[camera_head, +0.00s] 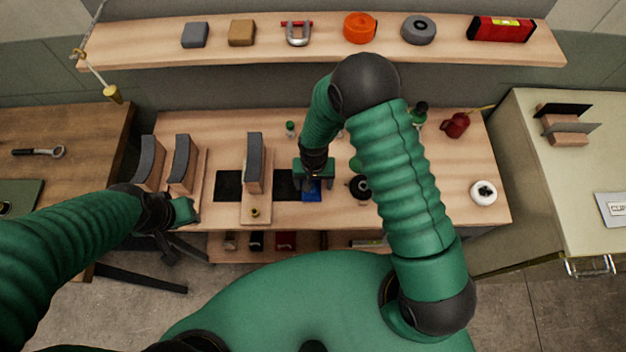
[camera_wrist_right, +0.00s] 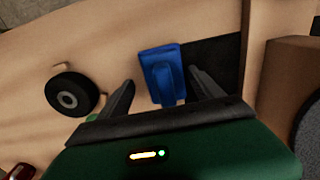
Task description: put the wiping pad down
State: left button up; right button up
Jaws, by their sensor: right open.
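The blue wiping pad (camera_head: 312,191) lies on the wooden workbench (camera_head: 360,210), at the right end of a black strip. It also shows in the right wrist view (camera_wrist_right: 163,74), flat with a raised grip on top. My right gripper (camera_head: 314,182) is just above it. In the right wrist view its two fingers (camera_wrist_right: 155,92) stand open to either side of the pad, apart from it. My left gripper (camera_head: 185,212) is at the bench's left front edge, away from the pad; its fingers are too small to judge.
Curved dark panels on wooden stands (camera_head: 254,160) are left of the pad. A black roll (camera_wrist_right: 72,94) lies close by. A white roll (camera_head: 483,192) and a red can (camera_head: 457,124) are at the right. A shelf (camera_head: 270,55) with several items runs behind.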

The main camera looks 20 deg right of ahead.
aim_at(314, 182)
jog(key=shift+w+r, duration=0.1)
jog(key=shift+r, duration=0.4)
notch_tip(314, 182, up, 12)
jog(key=b, duration=0.1)
pick_arm(q)
jog(key=shift+s+a+f, duration=0.15)
jog(key=shift+a+f, duration=0.05)
jog(key=shift+f, duration=0.15)
pick_arm(e)
jog(key=s+d+r+n+t, duration=0.2)
jog(key=s+d+r, duration=0.4)
jog(key=s, duration=0.3)
jog(key=shift+s+d+r+n+t, duration=0.35)
jog(key=shift+r+n, duration=0.25)
jog(key=shift+r, duration=0.3)
jog(key=shift+w, duration=0.15)
